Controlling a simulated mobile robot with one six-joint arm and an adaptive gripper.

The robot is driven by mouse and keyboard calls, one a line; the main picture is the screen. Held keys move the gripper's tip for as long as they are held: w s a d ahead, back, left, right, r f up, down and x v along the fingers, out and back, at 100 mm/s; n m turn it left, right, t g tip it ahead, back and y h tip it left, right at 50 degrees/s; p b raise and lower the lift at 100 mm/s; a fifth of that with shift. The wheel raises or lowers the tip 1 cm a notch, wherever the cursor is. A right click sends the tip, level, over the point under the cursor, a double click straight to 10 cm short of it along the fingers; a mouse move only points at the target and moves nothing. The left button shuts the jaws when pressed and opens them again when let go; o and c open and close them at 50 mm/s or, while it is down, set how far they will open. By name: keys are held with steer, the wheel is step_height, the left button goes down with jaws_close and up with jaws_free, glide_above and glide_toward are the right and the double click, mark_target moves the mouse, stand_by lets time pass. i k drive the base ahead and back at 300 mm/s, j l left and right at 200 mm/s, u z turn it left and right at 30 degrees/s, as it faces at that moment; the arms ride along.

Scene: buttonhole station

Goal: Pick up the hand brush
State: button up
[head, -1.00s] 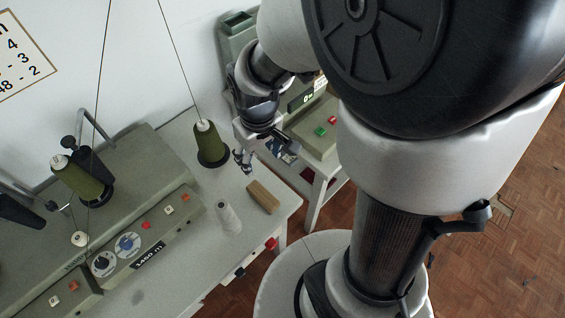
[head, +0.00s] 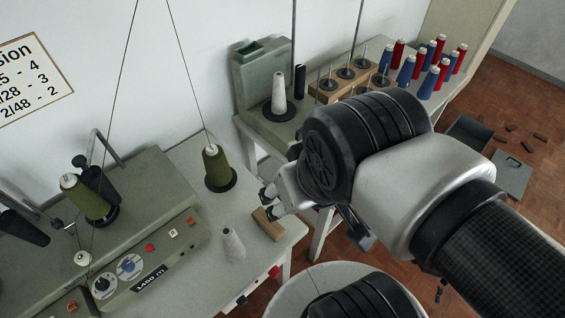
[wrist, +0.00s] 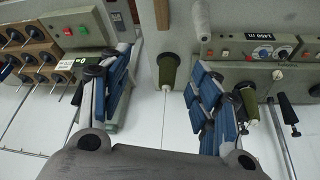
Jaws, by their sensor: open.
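The hand brush (head: 268,226) is a light wooden block lying on the grey table near its right front corner. In the wrist view the brush (wrist: 162,14) shows at the top edge, partly cut off, beyond the fingertips. My gripper (head: 268,203) is open and empty, just above or behind the brush in the head view. Its two fingers also show spread wide in the wrist view (wrist: 160,62). I cannot tell whether a finger touches the brush; bristles are not visible.
A white thread cone (head: 232,245) stands close left of the brush. A green cone (head: 217,167) stands behind it on a dark base. The grey winder (head: 150,255) with knobs fills the left. A side table (head: 285,125) holds spools and a wooden peg rack (head: 340,88).

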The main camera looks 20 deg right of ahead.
mark_target(277, 231)
steer(key=u, duration=0.75)
steer(key=l+u, duration=0.3)
steer(key=u, duration=0.15)
steer(key=k+l+u, duration=0.15)
steer(key=u, duration=0.3)
steer(key=l, duration=0.1)
